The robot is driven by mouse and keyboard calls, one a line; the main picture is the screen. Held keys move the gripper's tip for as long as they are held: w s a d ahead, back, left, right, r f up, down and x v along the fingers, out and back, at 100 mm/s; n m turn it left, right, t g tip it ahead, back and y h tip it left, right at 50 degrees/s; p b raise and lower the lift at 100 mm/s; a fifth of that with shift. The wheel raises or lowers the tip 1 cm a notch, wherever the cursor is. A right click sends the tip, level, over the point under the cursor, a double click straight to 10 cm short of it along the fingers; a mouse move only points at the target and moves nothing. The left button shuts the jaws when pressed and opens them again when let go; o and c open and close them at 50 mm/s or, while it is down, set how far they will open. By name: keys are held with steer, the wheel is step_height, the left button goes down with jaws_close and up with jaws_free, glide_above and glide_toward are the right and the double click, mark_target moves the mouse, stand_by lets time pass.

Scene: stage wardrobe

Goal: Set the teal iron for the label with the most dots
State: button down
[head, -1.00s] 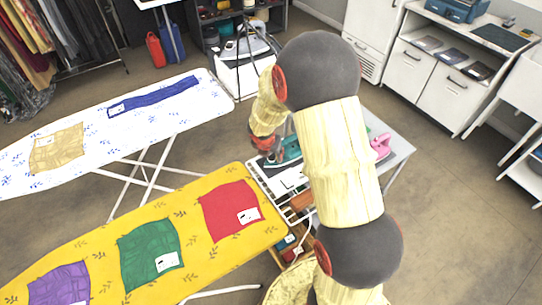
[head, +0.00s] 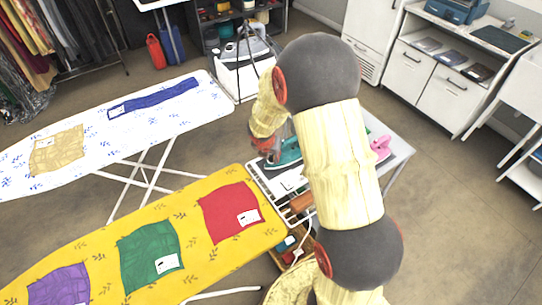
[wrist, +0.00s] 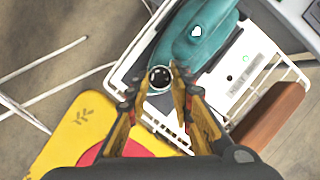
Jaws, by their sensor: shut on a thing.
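The teal iron (head: 288,152) stands on the white wire rack (head: 256,182) at the end of the yellow ironing board (head: 210,262). In the wrist view, my gripper (wrist: 161,80) has its yellow fingers on either side of a round dark dial (wrist: 159,77) with a pale rim at the iron's near end, shut on it. The red cloth (head: 225,205), green cloth (head: 145,248) and purple cloth (head: 58,288) lie on the board. White labels show on the red (head: 249,217) and green (head: 167,263) cloths; their dots are too small to count.
A pink iron (head: 381,148) is on the right of the same stand, partly behind my arm. A white patterned board (head: 85,122) with tan and blue cloths stands behind.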

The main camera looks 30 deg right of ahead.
steer(key=m, duration=0.2)
steer(key=m+g+p, duration=0.1)
steer(key=m, duration=0.1)
steer(key=m+g+h, duration=0.1)
steer(key=shift+w+a+m+p, duration=0.15)
steer(key=shift+w+m+p, duration=0.1)
steer(key=shift+m+p, duration=0.15)
steer(key=m+g+p, duration=0.1)
steer(key=m, duration=0.2)
steer(key=m+g+p, duration=0.1)
steer(key=m+p, duration=0.1)
steer(key=m, duration=0.1)
steer(key=shift+w, duration=0.2)
steer(key=m+p, duration=0.1)
steer(key=m, duration=0.1)
steer(key=m+g+y, duration=0.1)
steer(key=m, duration=0.1)
steer(key=m+g+p, duration=0.1)
steer(key=m, duration=0.1)
steer(key=shift+w+d+m+p, duration=0.25)
steer(key=shift+m+p, duration=0.05)
steer(key=shift+m, duration=0.1)
steer(key=m+y, duration=0.1)
steer(key=m, duration=0.1)
steer(key=m+g+y, duration=0.1)
steer(key=m, duration=0.1)
steer(key=shift+d+m+p, duration=0.15)
steer(key=shift+m+p, duration=0.25)
steer(key=shift+m, duration=0.3)
